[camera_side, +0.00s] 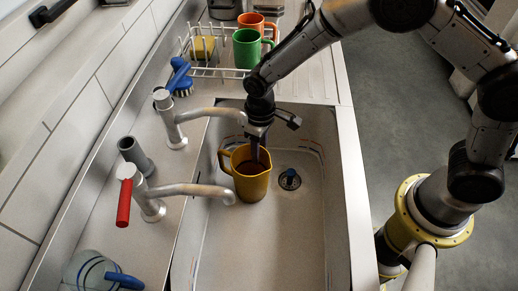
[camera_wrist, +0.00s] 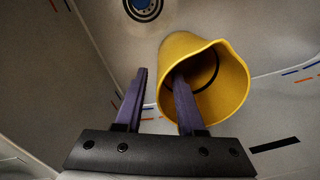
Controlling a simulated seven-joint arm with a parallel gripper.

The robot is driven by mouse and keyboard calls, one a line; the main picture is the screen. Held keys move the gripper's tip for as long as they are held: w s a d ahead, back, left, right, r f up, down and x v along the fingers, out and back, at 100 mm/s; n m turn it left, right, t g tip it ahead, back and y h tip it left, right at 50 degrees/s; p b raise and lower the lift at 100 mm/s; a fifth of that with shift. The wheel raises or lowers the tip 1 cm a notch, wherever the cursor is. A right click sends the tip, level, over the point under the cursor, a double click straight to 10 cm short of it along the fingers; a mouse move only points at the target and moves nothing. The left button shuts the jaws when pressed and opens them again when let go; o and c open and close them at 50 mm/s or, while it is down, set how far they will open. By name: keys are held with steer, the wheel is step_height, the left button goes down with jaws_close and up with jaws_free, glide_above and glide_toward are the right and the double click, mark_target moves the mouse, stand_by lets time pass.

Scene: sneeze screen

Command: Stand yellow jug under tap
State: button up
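The yellow jug (camera_side: 250,187) stands upright in the sink basin, its handle on the left. In the side view it is between the spout ends of two silver taps: the far tap (camera_side: 175,120) and the near tap with a red lever (camera_side: 150,205). My gripper (camera_side: 256,150) points down at the jug's mouth. In the wrist view, my gripper (camera_wrist: 161,75) is open astride the wall of the jug (camera_wrist: 204,78). One finger is inside the mouth, the other outside with a gap to the wall. The jug's bottom is hidden in the wrist view.
The drain (camera_side: 290,180) with a blue centre is right of the jug. Behind the sink, a wire rack (camera_side: 208,71) holds a green mug (camera_side: 247,48) and an orange mug (camera_side: 251,20). A blue brush (camera_side: 180,78) lies beside it. The near basin is clear.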

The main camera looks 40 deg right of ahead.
step_height(320, 180, up, 14)
steer(key=shift+d, duration=0.2)
steer(key=shift+w+f, duration=0.1)
stand_by(0.3)
steer(key=s+d+r+m+t, duration=0.1)
steer(key=s+d+r+t, duration=0.15)
steer(key=d+r, duration=0.4)
steer(key=s+d+r+m+t, duration=0.1)
steer(key=s+d+r+m, duration=0.2)
steer(key=r, duration=0.6)
steer(key=s+d+r+t, duration=0.2)
steer(key=s+d, duration=0.4)
steer(key=s, duration=0.4)
steer(key=s+d+f, duration=0.1)
steer(key=s+f, duration=0.4)
steer(key=s, duration=0.2)
steer(key=shift+s+d+f+m, duration=0.15)
steer(key=shift+d+f+m, duration=0.15)
steer(key=shift+d, duration=0.05)
